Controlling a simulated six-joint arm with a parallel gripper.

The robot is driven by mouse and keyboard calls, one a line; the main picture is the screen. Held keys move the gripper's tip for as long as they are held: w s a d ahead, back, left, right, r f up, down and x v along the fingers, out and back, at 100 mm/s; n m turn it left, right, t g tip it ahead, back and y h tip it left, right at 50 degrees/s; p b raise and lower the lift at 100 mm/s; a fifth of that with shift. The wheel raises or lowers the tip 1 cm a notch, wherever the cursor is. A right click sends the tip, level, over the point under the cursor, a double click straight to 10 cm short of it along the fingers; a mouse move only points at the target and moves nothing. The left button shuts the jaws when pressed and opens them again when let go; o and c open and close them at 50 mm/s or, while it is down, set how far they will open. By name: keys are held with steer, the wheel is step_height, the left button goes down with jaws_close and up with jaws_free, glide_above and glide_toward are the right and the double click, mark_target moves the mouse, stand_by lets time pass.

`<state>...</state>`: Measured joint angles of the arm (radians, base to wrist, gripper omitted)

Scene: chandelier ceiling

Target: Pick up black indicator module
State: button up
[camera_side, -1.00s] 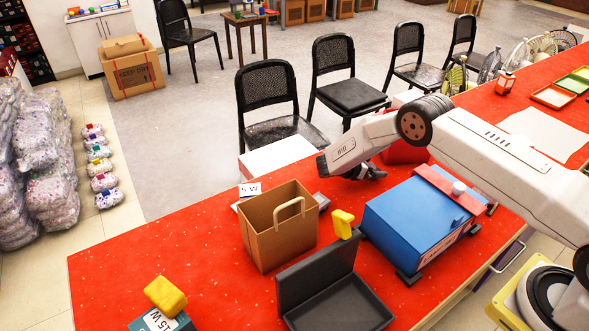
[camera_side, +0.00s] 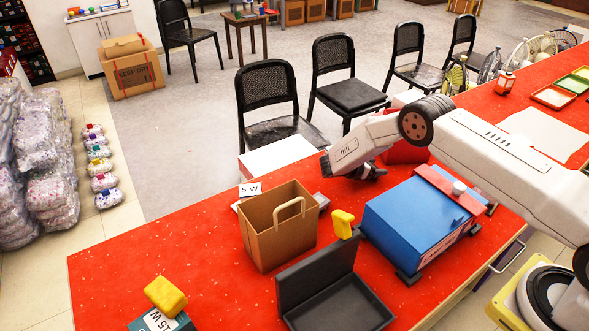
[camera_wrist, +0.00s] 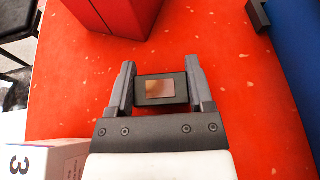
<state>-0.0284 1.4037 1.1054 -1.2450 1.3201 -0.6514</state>
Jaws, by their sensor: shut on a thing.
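The black indicator module (camera_wrist: 160,90) is a small dark block with a coppery square face. In the wrist view it sits between the two grey fingers of my gripper (camera_wrist: 160,78), which are shut on its sides. In the side view my gripper (camera_side: 368,172) is low over the red table, between the brown handled box and the blue box. The module cannot be made out in the side view. Whether it touches the table is unclear.
The brown handled box (camera_side: 270,238) stands left of my gripper and the blue box (camera_side: 410,225) right. A red box (camera_wrist: 110,15) lies close ahead in the wrist view; a white box marked 3 (camera_wrist: 45,160) is at lower left. An open black case (camera_side: 345,305) sits in front.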

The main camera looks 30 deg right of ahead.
steer(key=shift+r, duration=0.1)
steer(key=shift+r, duration=0.8)
steer(key=shift+s+a+r, duration=0.5)
steer(key=shift+s+r, duration=1.35)
steer(key=shift+s, duration=0.4)
steer(key=shift+s+a+r, duration=0.55)
steer(key=shift+s+r, duration=1.35)
steer(key=shift+s, duration=0.4)
steer(key=shift+s+a+r, duration=0.5)
steer(key=shift+s+r, duration=1.35)
steer(key=shift+s, duration=0.4)
steer(key=shift+r, duration=0.1)
